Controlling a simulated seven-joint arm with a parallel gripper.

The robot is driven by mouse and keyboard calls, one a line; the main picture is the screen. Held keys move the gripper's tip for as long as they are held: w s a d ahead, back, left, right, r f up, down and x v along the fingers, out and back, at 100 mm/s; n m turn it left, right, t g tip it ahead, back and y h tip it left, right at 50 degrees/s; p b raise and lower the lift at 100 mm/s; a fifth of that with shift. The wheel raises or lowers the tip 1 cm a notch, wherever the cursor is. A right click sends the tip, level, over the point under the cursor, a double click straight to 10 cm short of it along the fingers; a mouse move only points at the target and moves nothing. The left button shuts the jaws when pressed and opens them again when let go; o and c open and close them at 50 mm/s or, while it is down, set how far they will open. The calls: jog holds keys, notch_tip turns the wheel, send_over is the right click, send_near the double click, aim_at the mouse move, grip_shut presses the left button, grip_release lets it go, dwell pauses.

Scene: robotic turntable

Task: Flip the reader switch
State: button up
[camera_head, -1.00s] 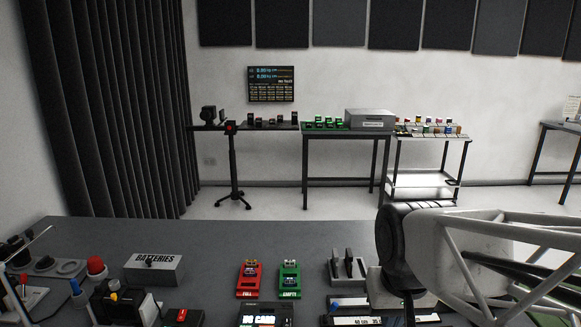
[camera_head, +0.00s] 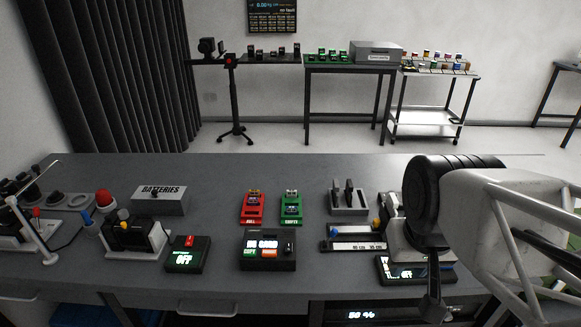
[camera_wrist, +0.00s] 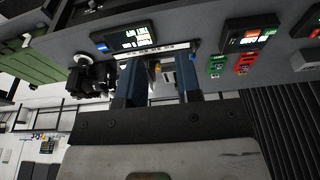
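The reader (camera_head: 268,250) is a dark box on the bench's front middle. Its screen reads NO CARD. It has a green and a red label below the screen and a small dark lever (camera_head: 289,247) at its right, apparently the switch. Which way the lever points is too small to tell. The reader also shows at the upper right of the wrist view (camera_wrist: 249,36). My gripper (camera_head: 432,303) hangs at the bench's front right, to the right of the reader and apart from it. In the wrist view its two blue fingers (camera_wrist: 159,68) stand apart with nothing held between them.
A red FULL holder (camera_head: 252,208) and a green EMPTY holder (camera_head: 291,208) stand behind the reader. An OFF box (camera_head: 186,255) is left of it. A scaled strip (camera_head: 355,245) and a lit display box (camera_head: 392,272) are to its right. A BATTERIES box (camera_head: 160,199) stands farther back.

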jog(key=g, duration=0.3)
send_over(289, 244)
notch_tip(289, 244, down, 13)
jog(key=shift+w+f, duration=0.1)
jog(key=shift+f, duration=0.1)
jog(key=shift+f, duration=0.15)
jog(key=shift+f, duration=3.75)
jog(key=shift+c, duration=0.2)
